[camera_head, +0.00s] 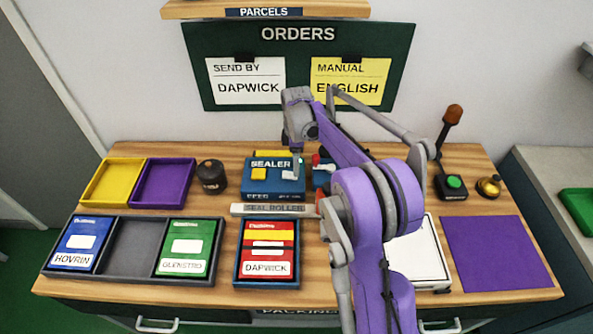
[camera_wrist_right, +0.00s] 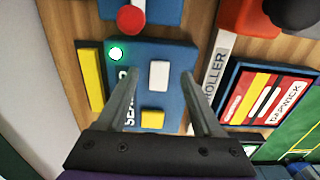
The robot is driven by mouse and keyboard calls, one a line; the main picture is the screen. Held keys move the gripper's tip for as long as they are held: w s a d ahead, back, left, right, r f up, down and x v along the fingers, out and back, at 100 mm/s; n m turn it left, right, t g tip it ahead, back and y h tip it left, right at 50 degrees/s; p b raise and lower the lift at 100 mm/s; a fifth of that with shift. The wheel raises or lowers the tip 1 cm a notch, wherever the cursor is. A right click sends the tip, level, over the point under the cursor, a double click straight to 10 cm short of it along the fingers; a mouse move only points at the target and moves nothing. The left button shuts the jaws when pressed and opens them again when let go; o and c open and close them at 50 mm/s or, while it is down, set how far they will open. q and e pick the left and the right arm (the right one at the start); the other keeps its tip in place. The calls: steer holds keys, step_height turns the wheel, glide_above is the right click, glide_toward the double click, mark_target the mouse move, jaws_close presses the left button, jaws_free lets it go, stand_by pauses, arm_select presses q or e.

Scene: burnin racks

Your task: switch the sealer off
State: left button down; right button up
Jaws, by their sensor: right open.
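The sealer (camera_head: 262,188) is a blue box at the back middle of the bench, with a yellow button (camera_head: 259,174), a white button or switch (camera_head: 290,175) and a green light. In the right wrist view the sealer (camera_wrist_right: 180,58) shows its green light (camera_wrist_right: 116,54) glowing, its white switch (camera_wrist_right: 158,75) and its yellow button (camera_wrist_right: 152,118). My right gripper (camera_wrist_right: 161,74) is open and points down over the sealer; in this view the white switch lies between its fingertips. Contact cannot be told. The head view shows the gripper (camera_head: 297,158) partly hidden. My left gripper is out of view.
A seal roller bar (camera_head: 270,210) lies in front of the sealer. A blue device with a red knob (camera_wrist_right: 131,18) stands beside it. A dark round pot (camera_head: 211,177) is to the left, and a Dapwick parcel tray (camera_head: 267,283) is in front.

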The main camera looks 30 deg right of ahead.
mark_target(290, 175)
steer(key=shift+f, duration=2.05)
jaws_close()
